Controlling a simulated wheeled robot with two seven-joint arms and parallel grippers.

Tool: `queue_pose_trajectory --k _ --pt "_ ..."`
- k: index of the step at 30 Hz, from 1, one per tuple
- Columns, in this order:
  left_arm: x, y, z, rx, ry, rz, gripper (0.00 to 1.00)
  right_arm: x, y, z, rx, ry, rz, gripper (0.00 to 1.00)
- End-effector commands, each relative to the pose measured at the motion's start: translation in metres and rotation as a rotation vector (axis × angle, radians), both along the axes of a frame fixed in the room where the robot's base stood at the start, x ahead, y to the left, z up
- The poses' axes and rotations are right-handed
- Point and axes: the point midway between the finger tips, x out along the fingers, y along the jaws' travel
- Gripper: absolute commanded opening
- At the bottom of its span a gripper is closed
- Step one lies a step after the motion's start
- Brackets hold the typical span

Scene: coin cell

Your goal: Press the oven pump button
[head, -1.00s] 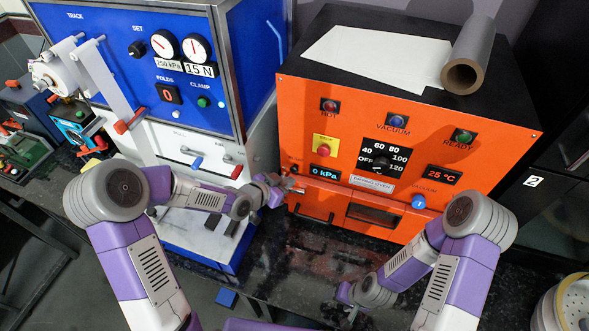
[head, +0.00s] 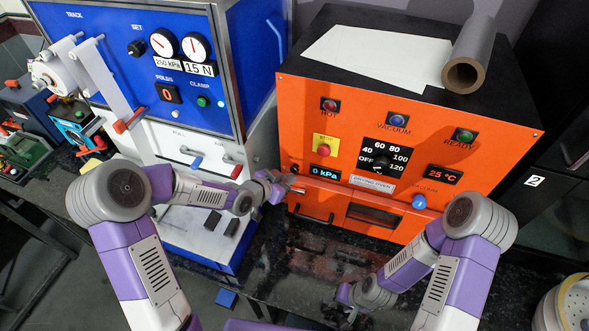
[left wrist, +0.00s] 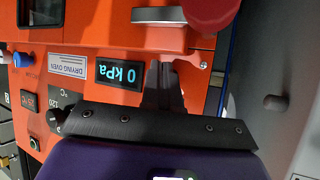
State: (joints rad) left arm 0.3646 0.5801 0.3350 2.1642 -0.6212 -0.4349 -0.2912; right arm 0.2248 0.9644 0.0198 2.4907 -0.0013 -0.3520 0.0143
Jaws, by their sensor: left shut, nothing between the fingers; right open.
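The orange drying oven (head: 455,150) stands on the dark bench, its front facing me. Its pressure display (head: 323,174) reads 0 kPa; it also shows in the left wrist view (left wrist: 119,73). A small dark round button (head: 294,168) is left of the display. My left gripper (head: 288,181) is shut and empty, its tips close to the oven front just below that button. In the left wrist view the shut fingers (left wrist: 163,75) point at the panel beside the display and hide what is behind them; contact cannot be told. My right gripper (head: 347,303) is open and low, away from the oven.
A blue and white machine (head: 200,120) stands close on the left. A paper sheet and a grey roll (head: 470,55) lie on top.

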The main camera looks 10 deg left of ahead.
Motion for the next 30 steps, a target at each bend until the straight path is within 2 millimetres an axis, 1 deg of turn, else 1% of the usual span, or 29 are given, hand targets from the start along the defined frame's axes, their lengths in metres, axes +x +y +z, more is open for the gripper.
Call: queue_pose_trajectory --k 20,26,30 --pt "0.0083 -0.0020 0.0001 -0.001 -0.001 0.000 0.00 0.0000 0.0000 -0.0022 0.000 0.000 0.000 0.65" --pt "0.0068 -0.0015 0.0002 -0.001 -0.001 0.000 0.00 0.0000 0.0000 -0.0026 0.000 0.000 0.000 0.65" --pt "0.0009 -0.0003 -0.0001 0.000 0.000 0.000 0.00 0.0000 0.0000 -0.0043 0.000 0.000 0.000 0.65"
